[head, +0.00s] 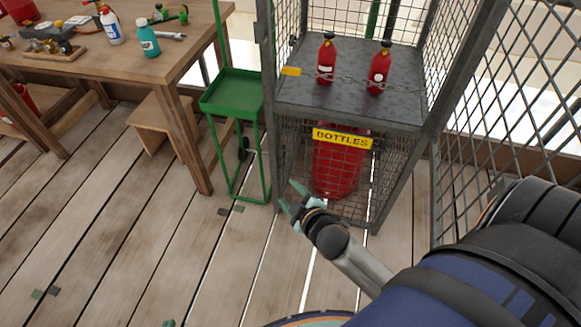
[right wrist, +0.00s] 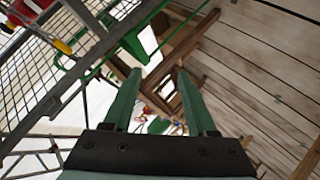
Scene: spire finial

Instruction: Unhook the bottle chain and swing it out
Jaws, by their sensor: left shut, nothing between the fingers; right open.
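The bottle chain (head: 349,79) hangs across the front of the cage's upper shelf. It runs in front of two small red bottles (head: 326,62) (head: 380,68), from near a yellow tag (head: 291,71) at the left to the right side. The hook itself is too small to make out. My right gripper (head: 289,198) is open and empty, low in front of the cage's left front post, well below the chain. Its two green fingers (right wrist: 159,78) are apart in the right wrist view, with nothing between them. My left gripper is not in view.
The wire cage (head: 427,125) carries a yellow BOTTLES sign (head: 342,138) with a large red cylinder (head: 337,172) behind its lower mesh. A green trolley (head: 232,93) stands close to its left. A wooden workbench (head: 185,55) is further left. The plank floor in front is mostly free.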

